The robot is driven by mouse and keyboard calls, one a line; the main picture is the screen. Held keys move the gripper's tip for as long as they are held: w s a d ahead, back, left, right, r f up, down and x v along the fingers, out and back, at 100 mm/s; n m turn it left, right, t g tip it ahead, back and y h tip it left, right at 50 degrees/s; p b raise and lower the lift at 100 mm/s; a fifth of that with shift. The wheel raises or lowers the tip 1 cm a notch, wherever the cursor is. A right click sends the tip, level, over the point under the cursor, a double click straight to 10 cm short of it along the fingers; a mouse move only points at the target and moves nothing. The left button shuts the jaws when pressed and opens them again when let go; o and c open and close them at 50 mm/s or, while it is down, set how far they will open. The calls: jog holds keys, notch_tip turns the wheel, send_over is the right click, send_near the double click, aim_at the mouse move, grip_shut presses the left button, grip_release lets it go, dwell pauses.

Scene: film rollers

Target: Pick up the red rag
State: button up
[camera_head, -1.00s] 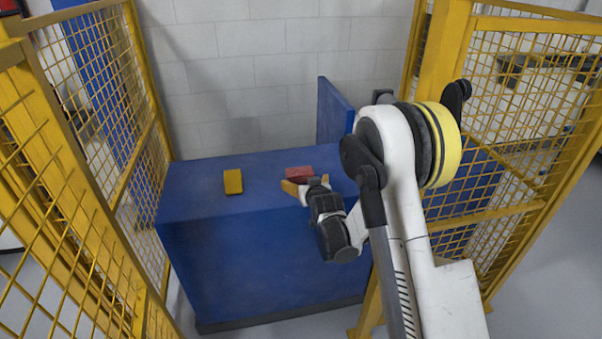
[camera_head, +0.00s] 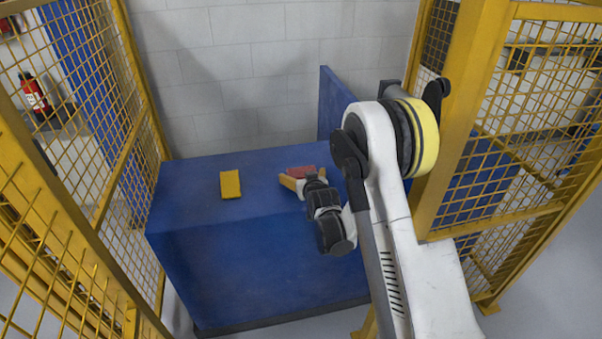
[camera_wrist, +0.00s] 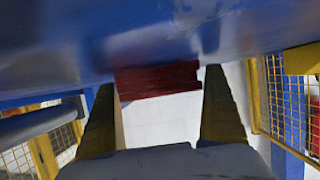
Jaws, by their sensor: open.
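The red rag (camera_head: 301,170) is a small folded block on top of the blue box (camera_head: 190,205), toward its right side in the head view. My gripper (camera_head: 297,180) is at the near side of the rag, low over the box top, and partly hides it. In the wrist view the red rag (camera_wrist: 158,80) shows between the tips of my two spread fingers (camera_wrist: 159,82), with a gap visible by the right finger. I cannot tell whether the left finger touches it. My gripper is open and holds nothing.
A yellow block (camera_head: 230,184) lies on the box top to the left of the rag. A blue upright panel (camera_head: 333,105) stands behind at the right. Yellow mesh fences (camera_head: 95,110) flank the box, and a grey block wall (camera_head: 235,75) closes the back.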

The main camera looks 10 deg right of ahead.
jog(key=shift+s+r, duration=0.1)
jog(key=shift+c, duration=1)
jog(key=c, duration=0.7)
jog(key=shift+o, duration=0.2)
